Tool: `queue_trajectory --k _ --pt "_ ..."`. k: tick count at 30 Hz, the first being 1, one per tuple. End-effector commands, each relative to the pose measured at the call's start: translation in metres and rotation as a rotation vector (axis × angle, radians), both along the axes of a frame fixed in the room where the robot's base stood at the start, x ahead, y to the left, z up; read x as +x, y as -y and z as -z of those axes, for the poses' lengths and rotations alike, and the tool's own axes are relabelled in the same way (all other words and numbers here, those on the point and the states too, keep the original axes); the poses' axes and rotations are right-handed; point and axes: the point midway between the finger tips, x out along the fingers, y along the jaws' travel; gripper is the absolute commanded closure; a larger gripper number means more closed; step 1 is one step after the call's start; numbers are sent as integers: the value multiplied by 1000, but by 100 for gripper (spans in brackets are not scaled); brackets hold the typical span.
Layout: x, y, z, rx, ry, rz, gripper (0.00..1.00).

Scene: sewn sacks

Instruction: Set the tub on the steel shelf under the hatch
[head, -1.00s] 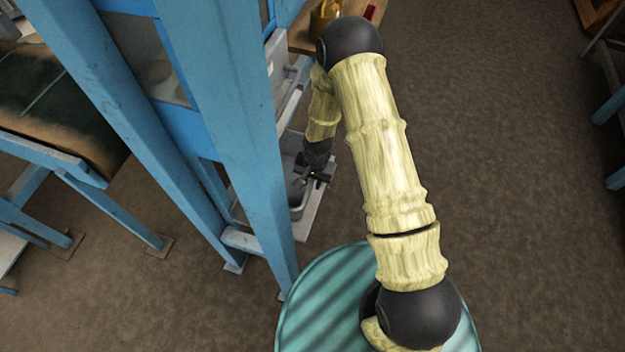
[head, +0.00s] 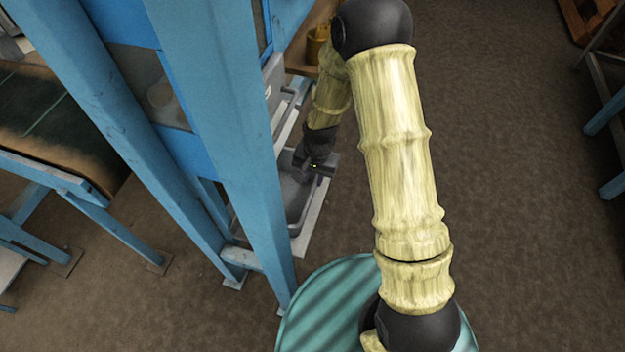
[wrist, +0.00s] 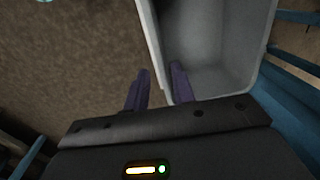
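The grey tub (head: 297,212) stands on the pale steel shelf (head: 314,218) beside the blue frame in the head view; my arm covers part of it. My gripper (head: 319,167) is at the tub's right rim. In the wrist view the tub (wrist: 205,45) fills the upper middle, and its inside looks empty. My gripper's two dark fingers (wrist: 160,78) are apart, one outside the tub's near wall and one on the inner side. A gap shows between the outer finger and the wall. The hatch cannot be made out clearly.
Blue posts (head: 225,130) stand close left of the tub. A dark-topped blue table (head: 55,130) is at the left. A wooden top with a yellow item (head: 318,42) is behind my arm. Brown floor (head: 510,200) is open to the right.

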Motion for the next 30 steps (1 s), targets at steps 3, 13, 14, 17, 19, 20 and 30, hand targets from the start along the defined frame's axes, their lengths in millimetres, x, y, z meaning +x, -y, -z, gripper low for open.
queue_trajectory --k 3,13,14,17,19,20,30 --pt "0 0 0 0 -1 0 75" --pt "0 0 0 0 0 0 75" --pt "0 0 0 0 0 0 75" --pt "0 0 0 0 0 0 75" --pt "0 0 0 0 0 -1 75" --pt "0 1 -1 0 1 -2 75" --pt "-15 43 -76 -31 75 -99 75"
